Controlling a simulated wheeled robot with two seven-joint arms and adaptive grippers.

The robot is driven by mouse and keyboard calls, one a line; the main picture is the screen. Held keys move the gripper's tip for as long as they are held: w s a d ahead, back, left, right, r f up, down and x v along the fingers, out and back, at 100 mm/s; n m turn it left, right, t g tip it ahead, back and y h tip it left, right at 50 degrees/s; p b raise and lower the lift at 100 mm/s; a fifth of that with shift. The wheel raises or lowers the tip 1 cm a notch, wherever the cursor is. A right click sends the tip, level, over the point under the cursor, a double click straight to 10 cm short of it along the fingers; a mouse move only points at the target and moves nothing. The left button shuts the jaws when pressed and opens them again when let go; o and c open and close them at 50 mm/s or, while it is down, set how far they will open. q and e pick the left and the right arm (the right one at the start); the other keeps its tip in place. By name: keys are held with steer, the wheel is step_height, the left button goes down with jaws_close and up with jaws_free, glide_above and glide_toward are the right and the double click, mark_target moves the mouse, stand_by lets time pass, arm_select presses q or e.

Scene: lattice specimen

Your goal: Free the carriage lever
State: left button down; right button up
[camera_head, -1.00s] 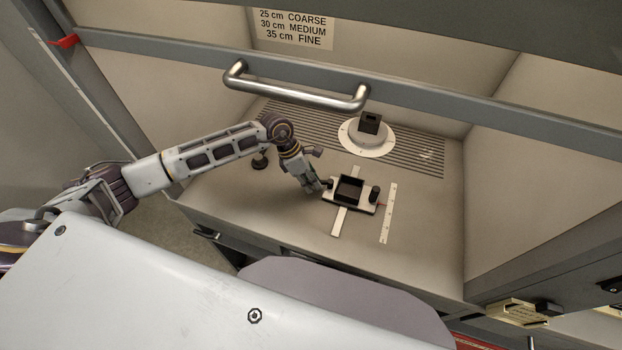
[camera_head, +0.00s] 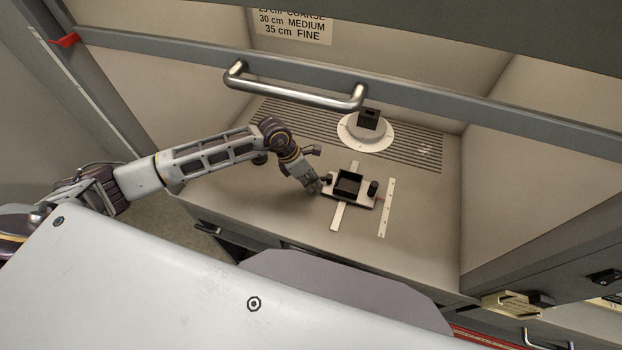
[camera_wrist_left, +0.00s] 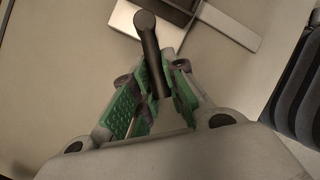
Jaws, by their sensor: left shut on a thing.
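The carriage (camera_head: 362,203) is a white plate with a black square tray on it, sitting across a white rail (camera_head: 338,217) on the cabinet floor. Its black lever (camera_head: 328,180) stands at the plate's left side. My left gripper (camera_head: 320,186) is at that side, low over the floor. In the left wrist view the lever (camera_wrist_left: 149,45) is a dark rod with a rounded end, between the green-padded fingers of my left gripper (camera_wrist_left: 160,85), which is shut on it. The fingers hide the rod's lower part. My right gripper is not in view.
A white scale strip (camera_head: 386,208) and a dark knob (camera_head: 373,188) are right of the tray. Behind stands a round white base (camera_head: 365,138) with a black block, by a slotted grille. A metal handle bar (camera_head: 295,93) crosses above. The floor at front left is clear.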

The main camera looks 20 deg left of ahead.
mark_target(322, 192)
arm_select(q)
steer(key=shift+s+d+n+t+p, duration=0.2)
steer(key=shift+s+d+n+t, duration=0.1)
steer(key=shift+n, duration=0.35)
steer(key=shift+s+d+n+t+p, duration=0.2)
steer(key=shift+s+n, duration=0.05)
steer(key=shift+n, duration=0.4)
steer(key=shift+d, duration=0.1)
steer(key=shift+s+d+n, duration=0.1)
steer(key=shift+n, duration=0.2)
steer(key=shift+s+d+n+t+y, duration=0.2)
steer(key=shift+d+n+t+y, duration=0.1)
steer(key=shift+n, duration=0.4)
steer(key=shift+s+d+n+t+y, duration=0.15)
steer(key=shift+d+n+t+y, duration=0.15)
steer(key=shift+n, duration=0.4)
steer(key=c, duration=1.4)
jaws_free()
steer(key=shift+o, duration=0.2)
steer(key=shift+r, duration=0.1)
